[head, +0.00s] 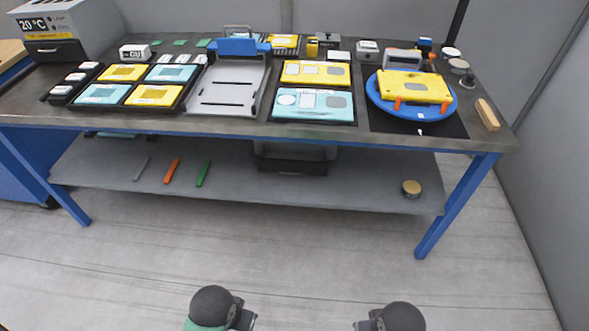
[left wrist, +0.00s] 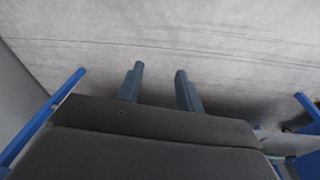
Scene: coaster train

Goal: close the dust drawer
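A dark box-like drawer (head: 291,164), which looks like the dust drawer, sits under the tabletop at the middle, below a grey housing (head: 315,151). Its front faces me, and it seems to stand out from the housing; how far, I cannot tell. My left gripper shows in the left wrist view (left wrist: 160,70), with its two fingers apart and nothing between them, over bare grey floor. In the head view only dark rounded parts of my arms show at the bottom edge, well short of the table. My right gripper's fingers are not visible.
The workbench (head: 230,127) holds trays, yellow and light-blue plates and a blue turntable (head: 412,113). A lower shelf (head: 330,193) carries several thin tools and a round tin (head: 411,188). Blue legs (head: 455,208) stand at the sides. The floor before the bench is clear.

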